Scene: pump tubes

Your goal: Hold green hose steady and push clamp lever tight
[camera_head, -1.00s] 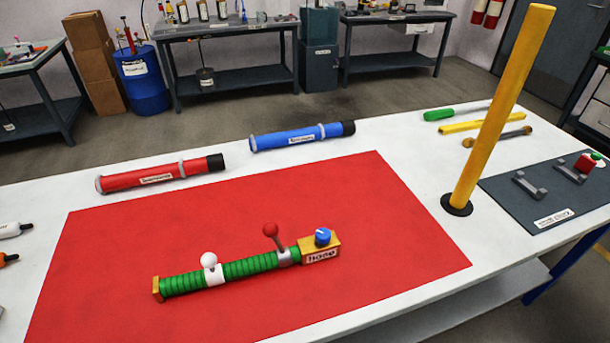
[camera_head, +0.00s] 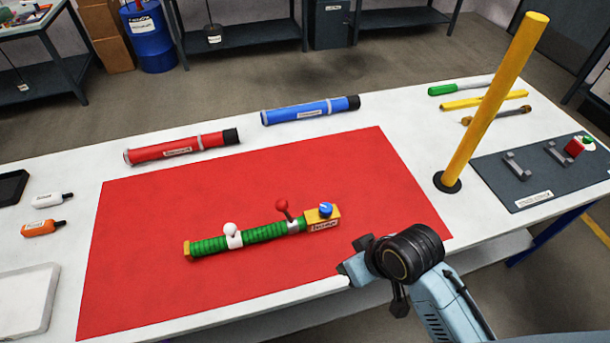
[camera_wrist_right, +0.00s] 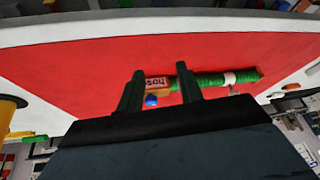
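The green hose (camera_head: 265,234) lies on the red mat (camera_head: 150,220) in the head view, with a yellow end block (camera_head: 323,218) that has a blue knob. A clamp lever with a red ball (camera_head: 282,205) stands near the block, and a white-knobbed collar (camera_head: 232,236) sits nearer the other end. My right gripper (camera_head: 343,270) is at the mat's front edge, to the right of the hose and apart from it. In the right wrist view my right gripper (camera_wrist_right: 158,85) has its fingers spread and empty, with the hose (camera_wrist_right: 212,80) beyond them. My left gripper is not in view.
A tall yellow post (camera_head: 490,105) stands right of the mat. Red (camera_head: 175,149) and blue (camera_head: 308,110) tubes lie behind the mat. A dark plate (camera_head: 545,175) is at right; bottles (camera_head: 43,228) and a white tray (camera_head: 28,302) are at left. The mat around the hose is clear.

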